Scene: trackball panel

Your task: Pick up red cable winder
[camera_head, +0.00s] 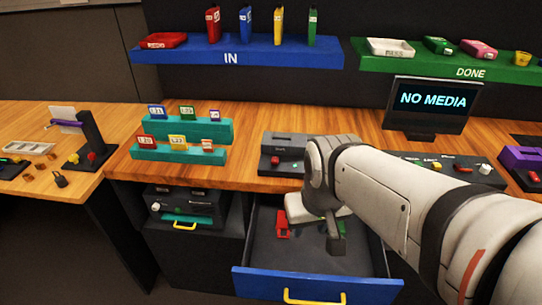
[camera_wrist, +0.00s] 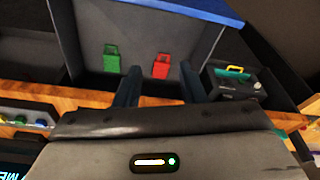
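The red cable winder (camera_head: 282,225) is a small red piece in the open drawer (camera_head: 262,252), left of my gripper (camera_head: 335,236) in the head view. In the wrist view, the red winder (camera_wrist: 161,66) lies beyond my fingertips, between their lines and nearer the right finger. My gripper (camera_wrist: 158,84) is open, with two dark fingers apart and nothing between them. A similar green piece (camera_wrist: 111,57) lies in the drawer to the left of the red one in the wrist view; in the head view it is mostly hidden by my gripper.
The drawer has a blue front (camera_head: 312,286) with a yellow handle (camera_head: 315,297). Above it is the wooden counter (camera_head: 255,180) with a grey device (camera_head: 285,160). A dark box with a yellow handle (camera_head: 186,205) sits left of the drawer. The drawer floor around the red piece looks clear.

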